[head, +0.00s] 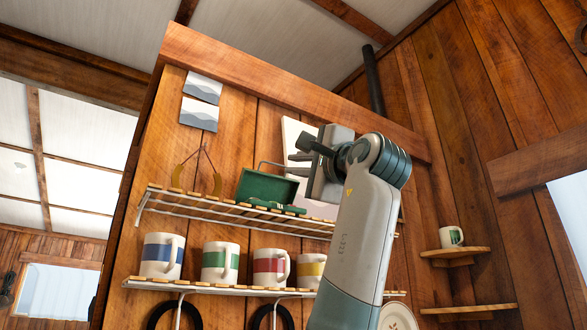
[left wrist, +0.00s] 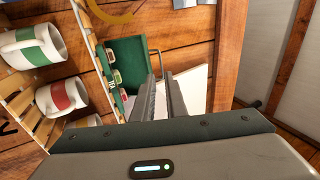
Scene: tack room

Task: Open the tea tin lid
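A dark green tea tin (head: 268,187) sits on the upper slatted shelf. Its lid appears raised and leans back behind the low base, where small green items show. In the left wrist view the tin (left wrist: 128,60) shows small labelled packets along its left side. My left gripper (head: 282,168) reaches in from the right at the upper edge of the raised lid. In the left wrist view its two fingers (left wrist: 160,75) are close together beside the lid's right edge. Whether they touch or hold the lid is unclear. My right gripper is not in view.
Several striped mugs (head: 220,262) stand on the lower shelf. White cards or boards (head: 300,135) stand behind my left gripper. A corner shelf (head: 455,252) with a mug is at the right.

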